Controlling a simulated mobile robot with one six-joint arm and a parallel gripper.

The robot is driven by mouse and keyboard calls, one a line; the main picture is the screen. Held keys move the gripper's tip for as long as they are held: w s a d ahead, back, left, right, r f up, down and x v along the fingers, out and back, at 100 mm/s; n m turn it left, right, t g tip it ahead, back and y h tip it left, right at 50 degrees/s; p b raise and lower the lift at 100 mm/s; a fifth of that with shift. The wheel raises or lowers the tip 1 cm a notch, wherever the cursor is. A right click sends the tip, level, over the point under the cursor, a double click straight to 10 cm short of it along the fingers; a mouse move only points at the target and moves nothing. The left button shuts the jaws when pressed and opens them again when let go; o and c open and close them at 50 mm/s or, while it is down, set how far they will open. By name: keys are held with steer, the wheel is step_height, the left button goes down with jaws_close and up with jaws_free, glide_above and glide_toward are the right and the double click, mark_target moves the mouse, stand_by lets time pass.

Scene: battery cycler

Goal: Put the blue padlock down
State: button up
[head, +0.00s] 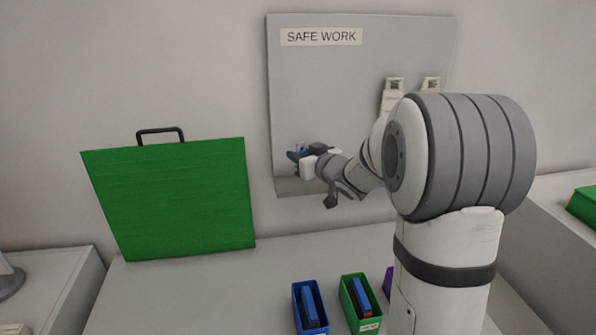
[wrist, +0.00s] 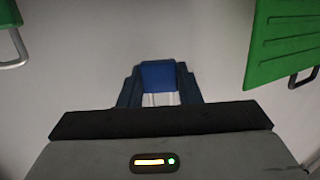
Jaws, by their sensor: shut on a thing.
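The blue padlock (wrist: 158,75) sits between the fingers of my gripper (wrist: 158,88) in the wrist view, its blue body outward and pale shackle-like bars toward the palm. My gripper is shut on it. In the head view my gripper (head: 308,160) is in front of the lower left part of the grey SAFE WORK board (head: 330,90), with a small blue part showing at its tip. It is held above the grey worktop (head: 200,290). Whether it touches the board cannot be told. My arm hides part of the board's right side.
A green panel with a black handle (head: 170,200) stands at the left. A blue bin (head: 298,312) and a green bin (head: 349,310) with upright items stand at the front, beside a partly hidden purple thing (head: 388,283). White fittings (head: 394,90) are on the board. The worktop between panel and bins is clear.

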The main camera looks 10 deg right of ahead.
steer(key=shift+w+f, duration=0.2)
steer(key=shift+f, duration=0.4)
steer(key=shift+w+f, duration=0.15)
steer(key=shift+f, duration=0.4)
step_height(320, 180, down, 4)
steer(key=shift+s+r+p, duration=0.1)
steer(key=shift+p, duration=0.3)
steer(key=shift+w+f+p, duration=0.25)
steer(key=shift+f+p, duration=0.05)
steer(key=shift+f, duration=0.1)
steer(key=shift+f, duration=0.2)
steer(key=o, duration=0.6)
steer(key=shift+c, duration=0.2)
steer(key=shift+o, duration=0.9)
